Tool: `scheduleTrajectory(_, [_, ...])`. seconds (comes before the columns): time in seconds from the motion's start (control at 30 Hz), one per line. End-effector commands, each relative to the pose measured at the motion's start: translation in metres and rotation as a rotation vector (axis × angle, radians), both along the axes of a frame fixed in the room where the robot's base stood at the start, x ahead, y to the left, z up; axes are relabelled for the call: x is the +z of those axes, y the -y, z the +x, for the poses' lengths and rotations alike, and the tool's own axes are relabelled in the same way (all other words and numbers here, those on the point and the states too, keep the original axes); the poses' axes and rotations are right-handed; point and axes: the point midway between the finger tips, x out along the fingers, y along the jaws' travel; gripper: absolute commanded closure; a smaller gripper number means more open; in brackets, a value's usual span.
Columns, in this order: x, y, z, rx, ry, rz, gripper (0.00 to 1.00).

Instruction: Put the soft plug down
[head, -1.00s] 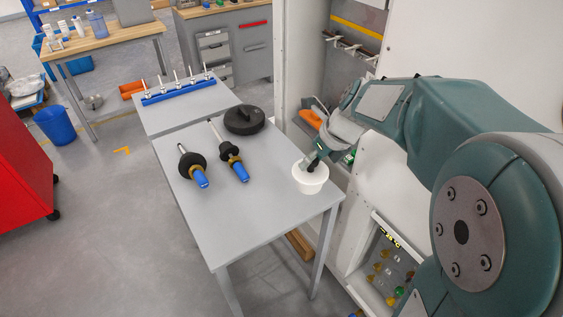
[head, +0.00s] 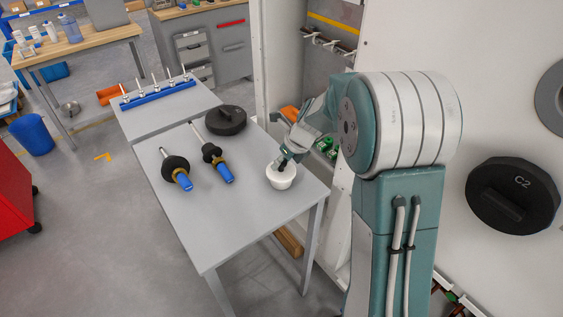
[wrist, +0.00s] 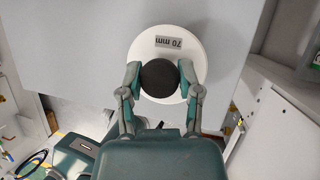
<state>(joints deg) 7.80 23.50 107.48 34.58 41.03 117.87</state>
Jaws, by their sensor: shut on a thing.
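The soft plug (head: 281,178) is a white, cup-shaped piece at the right front part of the grey table (head: 220,228). In the wrist view the plug (wrist: 182,41) shows a round white face marked "70 mm" and a dark round knob (wrist: 160,77). My gripper (head: 283,160) is above the plug in the head view, and in the wrist view my gripper (wrist: 160,80) has its two fingers shut on the knob from both sides. The plug looks upright. I cannot tell whether its underside touches the table.
Two tools with black discs and blue ends (head: 176,169) (head: 216,161) lie left of the plug. A black round cap (head: 226,121) lies farther back. A blue rack (head: 158,95) stands on the table behind. A white wall with a black C2 cover (head: 513,195) is at the right. The table front is clear.

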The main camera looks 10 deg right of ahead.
Motion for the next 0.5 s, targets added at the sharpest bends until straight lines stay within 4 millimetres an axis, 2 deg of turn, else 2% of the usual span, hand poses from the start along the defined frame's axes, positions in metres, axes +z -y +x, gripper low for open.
scheduleTrajectory(0.27, [-0.0021, 0.0001, 0.0002, -0.001, 0.002, 0.0, 1.0])
scheduleTrajectory(0.3, [-0.0022, 0.0, 0.0001, -0.001, 0.002, 0.0, 0.41])
scheduleTrajectory(0.33, [-0.0022, 0.0, 0.0001, -0.001, 0.002, 0.0, 0.28])
scheduleTrajectory(0.37, [-0.0022, 0.0001, 0.0001, -0.001, 0.001, 0.0, 0.2])
scheduleTrajectory(0.5, [-0.0021, 0.0, 0.0001, -0.001, 0.001, 0.0, 0.2])
